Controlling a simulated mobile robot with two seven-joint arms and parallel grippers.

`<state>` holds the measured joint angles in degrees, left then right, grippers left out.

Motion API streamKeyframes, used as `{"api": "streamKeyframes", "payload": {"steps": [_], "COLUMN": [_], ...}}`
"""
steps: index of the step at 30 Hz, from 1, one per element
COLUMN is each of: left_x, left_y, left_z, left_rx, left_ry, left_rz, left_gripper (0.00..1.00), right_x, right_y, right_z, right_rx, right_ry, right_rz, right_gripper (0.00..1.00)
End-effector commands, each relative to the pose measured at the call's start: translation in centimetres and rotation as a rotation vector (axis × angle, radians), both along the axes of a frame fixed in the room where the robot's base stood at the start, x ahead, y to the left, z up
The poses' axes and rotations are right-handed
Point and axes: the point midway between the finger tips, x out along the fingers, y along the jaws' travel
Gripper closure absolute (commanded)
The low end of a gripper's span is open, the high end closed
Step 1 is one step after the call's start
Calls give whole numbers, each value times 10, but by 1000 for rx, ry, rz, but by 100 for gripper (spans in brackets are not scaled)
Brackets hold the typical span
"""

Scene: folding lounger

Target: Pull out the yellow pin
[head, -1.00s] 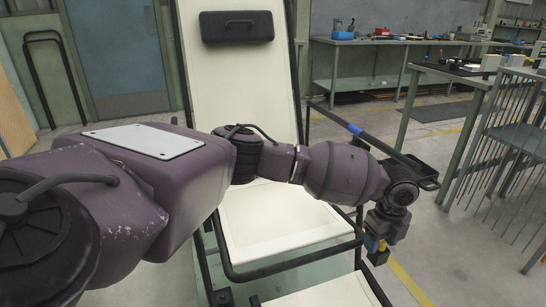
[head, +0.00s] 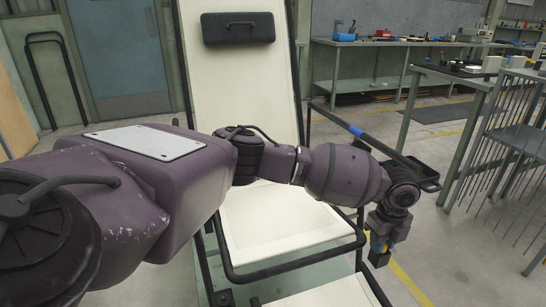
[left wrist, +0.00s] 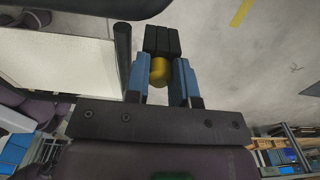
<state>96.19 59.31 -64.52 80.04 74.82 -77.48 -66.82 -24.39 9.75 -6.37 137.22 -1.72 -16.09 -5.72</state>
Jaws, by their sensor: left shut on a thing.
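My left gripper (head: 380,250) is at the right side of the folding lounger (head: 280,222), low beside its dark tube frame. In the left wrist view its two blue fingers (left wrist: 160,80) are shut on the yellow pin (left wrist: 159,71), whose round end shows between them. A black ridged block (left wrist: 163,40) lies just beyond the pin; I cannot tell whether the pin still sits in anything. In the head view the pin is too small to make out clearly. My right gripper is not in view.
Workbenches (head: 400,42) stand behind, and a wire rack (head: 505,150) stands at right. The floor between is clear.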

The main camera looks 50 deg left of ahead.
Motion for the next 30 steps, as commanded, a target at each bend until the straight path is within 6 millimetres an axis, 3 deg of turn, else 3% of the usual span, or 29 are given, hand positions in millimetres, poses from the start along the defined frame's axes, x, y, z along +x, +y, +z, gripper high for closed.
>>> {"api": "streamKeyframes", "payload": {"steps": [30], "left_x": [-1], "left_y": [0], "left_z": [1], "left_rx": [0], "left_ry": [3], "left_rz": [-1], "left_gripper": [100], "right_x": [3], "right_y": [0], "right_z": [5], "right_rx": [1], "right_ry": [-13], "right_rz": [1], "right_gripper": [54]}}
